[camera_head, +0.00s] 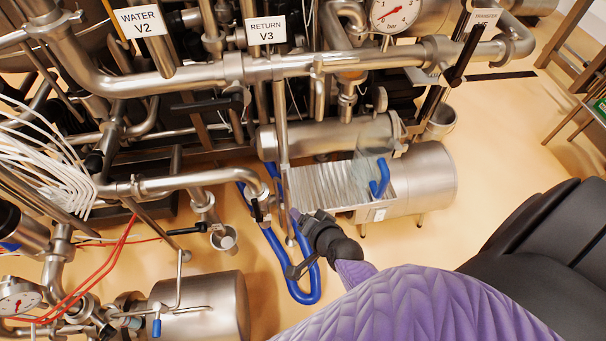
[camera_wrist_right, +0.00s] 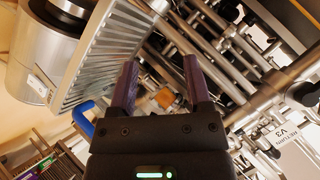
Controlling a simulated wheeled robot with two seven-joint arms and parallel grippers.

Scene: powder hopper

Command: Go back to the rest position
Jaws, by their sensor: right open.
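My right gripper (camera_head: 298,215) is at the end of my purple arm, just in front of the ribbed steel hopper tray (camera_head: 318,184). In the right wrist view my right gripper (camera_wrist_right: 161,78) has its two purple fingers spread apart with nothing between them. The ribbed tray also shows in that view (camera_wrist_right: 98,58), left of the fingers. A blue handle (camera_head: 381,178) stands at the tray's right side and appears in the wrist view (camera_wrist_right: 84,121). My left gripper is in neither view.
Steel pipes (camera_head: 190,77) with WATER V2 (camera_head: 141,21) and RETURN V3 (camera_head: 266,30) signs fill the back. A blue hose (camera_head: 310,288) loops on the floor near my right gripper. A steel tank (camera_head: 222,303) is at lower left. Floor at right (camera_head: 500,130) is clear.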

